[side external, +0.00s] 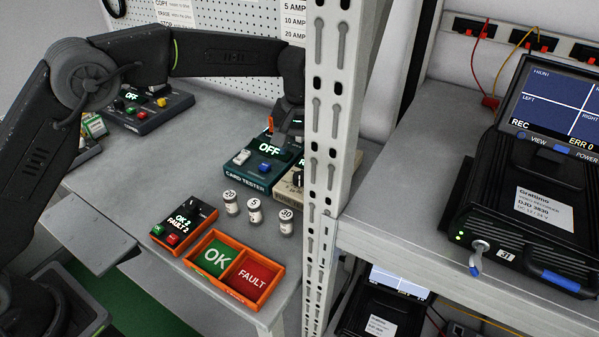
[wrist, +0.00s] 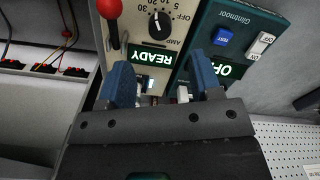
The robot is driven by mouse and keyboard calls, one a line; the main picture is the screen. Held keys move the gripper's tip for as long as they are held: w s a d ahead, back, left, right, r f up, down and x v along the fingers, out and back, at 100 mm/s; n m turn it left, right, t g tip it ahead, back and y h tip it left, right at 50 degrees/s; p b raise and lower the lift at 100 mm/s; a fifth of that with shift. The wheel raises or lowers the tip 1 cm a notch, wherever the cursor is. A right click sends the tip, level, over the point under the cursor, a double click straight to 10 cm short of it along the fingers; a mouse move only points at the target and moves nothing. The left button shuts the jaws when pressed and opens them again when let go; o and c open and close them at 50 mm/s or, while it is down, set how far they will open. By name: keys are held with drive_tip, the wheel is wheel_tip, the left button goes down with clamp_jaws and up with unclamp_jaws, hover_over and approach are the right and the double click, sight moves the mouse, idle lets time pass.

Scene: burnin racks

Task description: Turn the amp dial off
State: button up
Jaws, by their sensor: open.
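The amp dial (wrist: 160,26) is a black knob on a cream tester (wrist: 181,48), upside down in the wrist view. OFF and several numbers are printed around it; I cannot tell exactly which mark its pointer meets. A green READY display (wrist: 152,57) is lit beside the dial. My gripper (wrist: 164,80) is open and empty, its blue-grey fingers over the display side of the tester, apart from the dial. In the side view my gripper (side external: 287,132) is above the testers, partly behind the rack post. The cream tester (side external: 287,188) is mostly hidden there too.
A red-knobbed lever (wrist: 110,20) stands beside the dial. A dark green card tester (side external: 246,180) showing OFF adjoins the cream one. Several labelled canisters (side external: 254,210) and an orange OK/FAULT tray (side external: 272,300) are in front. The perforated post (side external: 333,100) rises close to my gripper.

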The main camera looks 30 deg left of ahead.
sight(299, 175)
wheel_tip(299, 175, down, 8)
drive_tip(key=shift+r, duration=0.1)
idle(0.4)
drive_tip(key=c, duration=0.9)
